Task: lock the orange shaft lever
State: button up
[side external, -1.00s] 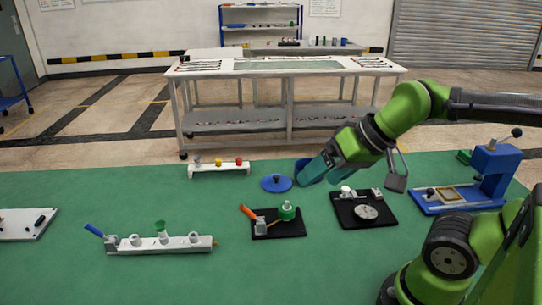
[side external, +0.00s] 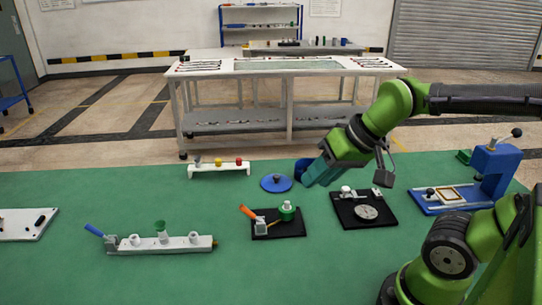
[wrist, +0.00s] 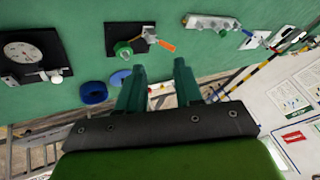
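The orange shaft lever (side external: 248,211) sits on the left of a black plate (side external: 291,232). It slants up to the left from a grey block (side external: 260,225), with a green knobbed part (side external: 287,210) to its right. In the wrist view the orange lever (wrist: 167,46) is beyond my fingers, and the green part (wrist: 123,48) is left of it. My gripper (side external: 310,174) is in the air behind and right of the plate, well apart from the lever. In the wrist view its teal fingers (wrist: 158,70) are spread with nothing held between them.
A blue disc (side external: 276,183) and a blue round piece (side external: 303,168) are near my gripper. A black plate with a dial (side external: 366,212) is to the right, then a blue press fixture (side external: 494,165). A white fixture with a blue lever (side external: 160,244) is left. Green surface lies between.

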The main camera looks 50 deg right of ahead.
jog(key=w+d+f+g, duration=0.1)
jog(key=w, duration=0.2)
jog(key=w+d+f+g, duration=0.1)
jog(key=w+d, duration=0.1)
jog(key=w, duration=0.2)
jog(key=w+d+f, duration=0.1)
jog(key=w+d, duration=0.1)
jog(key=w, duration=0.2)
jog(key=shift+w+f+g, duration=0.25)
jog(key=shift+g, duration=0.15)
grip_shut()
jog(key=w, duration=0.1)
jog(key=w+n, duration=0.1)
jog(key=w, duration=0.1)
jog(key=shift+w+d+r+y, duration=0.15)
jog(key=shift+d+r+y, duration=0.1)
jog(key=shift+d+y, duration=0.15)
jog(key=shift+a, duration=0.1)
